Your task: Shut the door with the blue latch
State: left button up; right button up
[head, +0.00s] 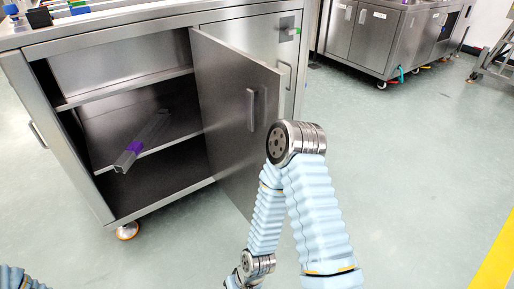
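A grey steel cabinet door (232,120) stands open, swung out toward me from the middle of the cabinet. A pale vertical handle (250,110) shows on it near the free edge. No blue latch can be made out on this door. The closed door to its right carries a green-marked latch (294,30). My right arm rises from the bottom right, bends in front of the open door's lower free edge and drops to the bottom edge, where its end is cut off. Only a bit of my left arm shows at the bottom left. Neither gripper can be seen.
The open compartment holds shelves (150,150) and a grey piece with a purple part (134,147). A caster (127,230) stands under the cabinet. Another steel cabinet (390,40) stands at the back right. The floor (420,160) on the right is clear.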

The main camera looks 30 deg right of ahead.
aim_at(237, 155)
jog(key=l+u, duration=0.3)
jog(key=l, duration=0.65)
jog(key=k+l+u, duration=0.1)
jog(key=l+u, duration=0.2)
jog(key=l, duration=0.6)
jog(key=i+l, duration=0.15)
jog(key=l, duration=0.15)
jog(key=i+l, duration=0.1)
jog(key=l, duration=0.2)
jog(key=i+l+u, duration=0.1)
jog(key=l, duration=0.2)
jog(key=k+j, duration=0.2)
jog(key=k, duration=0.25)
jog(key=k+l+z, duration=0.15)
jog(key=l+z, duration=0.8)
jog(key=l, duration=0.15)
jog(key=j, duration=0.7)
jog(key=k, duration=0.05)
